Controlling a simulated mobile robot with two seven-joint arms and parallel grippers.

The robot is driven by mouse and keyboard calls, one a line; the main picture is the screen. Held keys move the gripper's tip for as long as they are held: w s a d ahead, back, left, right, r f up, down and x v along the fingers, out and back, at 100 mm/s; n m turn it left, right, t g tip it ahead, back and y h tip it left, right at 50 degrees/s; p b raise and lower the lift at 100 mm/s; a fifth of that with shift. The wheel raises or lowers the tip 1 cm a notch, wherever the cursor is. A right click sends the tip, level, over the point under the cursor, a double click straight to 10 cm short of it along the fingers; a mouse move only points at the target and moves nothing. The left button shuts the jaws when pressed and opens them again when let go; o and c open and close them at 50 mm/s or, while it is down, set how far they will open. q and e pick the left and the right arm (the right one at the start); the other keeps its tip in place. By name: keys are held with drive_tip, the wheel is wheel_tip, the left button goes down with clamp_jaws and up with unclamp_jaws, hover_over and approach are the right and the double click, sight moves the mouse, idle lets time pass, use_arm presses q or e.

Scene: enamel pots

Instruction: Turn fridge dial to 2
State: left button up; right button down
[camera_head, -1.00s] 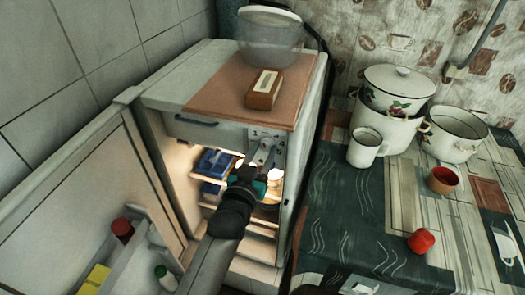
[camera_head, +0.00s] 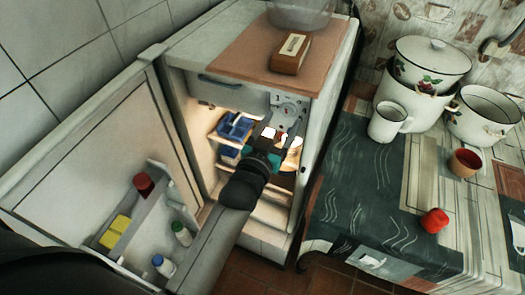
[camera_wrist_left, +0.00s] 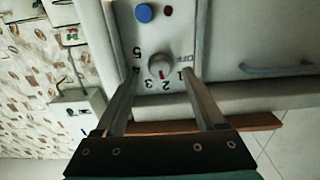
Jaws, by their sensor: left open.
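The fridge dial (camera_wrist_left: 160,66) is a round pale knob on the control panel, ringed by OFF and several numbers. In the wrist view its red mark sits at the lower edge, toward the 2 and 3. The dial (camera_head: 289,109) also shows in the head view, at the top right of the fridge opening. My left gripper (camera_head: 279,135) is open in front of the panel, below the dial in the head view. In the wrist view my left gripper (camera_wrist_left: 161,76) has one finger on each side of the dial, with gaps and nothing held. My right gripper is not in view.
The fridge door (camera_head: 105,165) stands open at left, with bottles in its shelf. A brown box (camera_head: 290,56) lies on the fridge top. Right of the fridge, a table (camera_head: 345,190) bears enamel pots (camera_head: 485,115), a mug (camera_head: 388,122) and a red tomato (camera_head: 434,221).

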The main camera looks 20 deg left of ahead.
use_arm(q)
drive_tip(key=s, duration=1.3)
drive_tip(key=shift+a+p, duration=0.2)
drive_tip(key=shift+p, duration=0.2)
